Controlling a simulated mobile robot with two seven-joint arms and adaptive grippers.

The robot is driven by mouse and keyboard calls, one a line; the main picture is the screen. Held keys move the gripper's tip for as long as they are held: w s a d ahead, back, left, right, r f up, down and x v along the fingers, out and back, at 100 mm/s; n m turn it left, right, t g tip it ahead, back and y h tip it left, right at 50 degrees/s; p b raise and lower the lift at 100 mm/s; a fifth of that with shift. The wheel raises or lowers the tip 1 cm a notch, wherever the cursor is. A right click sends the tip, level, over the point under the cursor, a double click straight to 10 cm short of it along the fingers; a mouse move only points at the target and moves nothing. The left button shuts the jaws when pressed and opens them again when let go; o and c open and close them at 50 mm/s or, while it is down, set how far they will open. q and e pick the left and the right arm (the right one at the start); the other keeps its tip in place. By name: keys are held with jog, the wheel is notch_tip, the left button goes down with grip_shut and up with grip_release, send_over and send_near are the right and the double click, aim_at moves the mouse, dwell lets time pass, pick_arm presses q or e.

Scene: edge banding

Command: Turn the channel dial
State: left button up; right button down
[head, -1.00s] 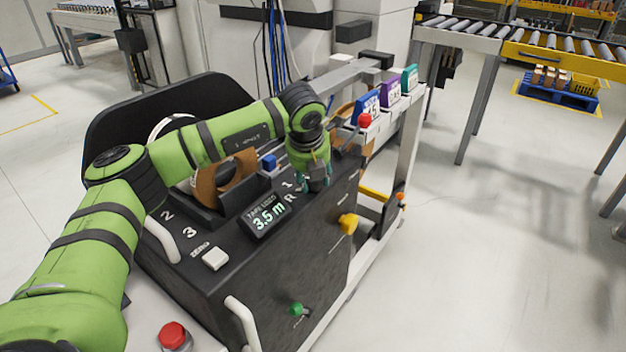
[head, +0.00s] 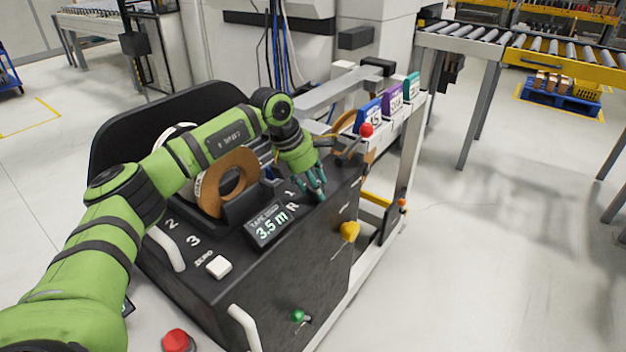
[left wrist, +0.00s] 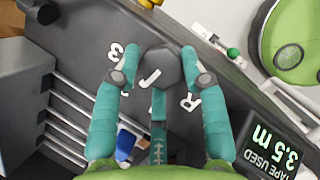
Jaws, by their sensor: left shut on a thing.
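The channel dial, a dark grey faceted knob with a white mark on top, shows in the left wrist view (left wrist: 160,68) on the machine's dark sloped panel. My left gripper (head: 317,193) reaches down to the panel beside the white R and the tape display. In the left wrist view its teal fingers (left wrist: 160,78) stand on opposite sides of the knob, with a third finger against its near side; it is shut on the dial. My right gripper is not in view.
The tape display (head: 268,225) reads 3.5 m. A brown tape roll (head: 236,165) stands behind it, with a white button (head: 219,266) in front. A yellow knob (head: 349,231) and green knob (head: 298,315) are on the side. A red button (head: 366,129) stands near the coloured cards.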

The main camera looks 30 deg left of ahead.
pick_arm(q)
jog(key=m, duration=0.1)
jog(key=m+p, duration=0.1)
jog(key=m, duration=0.1)
jog(key=m+g+h, duration=0.1)
jog(key=shift+w+d+r+m, duration=0.1)
jog(key=shift+w+r+m, duration=0.2)
jog(key=shift+m, duration=0.1)
jog(key=m+g, duration=0.1)
jog(key=m, duration=0.1)
jog(key=shift+m+h, duration=0.3)
jog(key=shift+f+m+g, duration=0.15)
jog(key=shift+m+g, duration=0.35)
jog(key=shift+m, duration=0.4)
jog(key=shift+w+m, duration=0.1)
jog(key=shift+m, duration=0.2)
jog(key=shift+f+m+g, duration=0.1)
jog(key=shift+m+g, duration=0.4)
jog(key=shift+m, duration=0.5)
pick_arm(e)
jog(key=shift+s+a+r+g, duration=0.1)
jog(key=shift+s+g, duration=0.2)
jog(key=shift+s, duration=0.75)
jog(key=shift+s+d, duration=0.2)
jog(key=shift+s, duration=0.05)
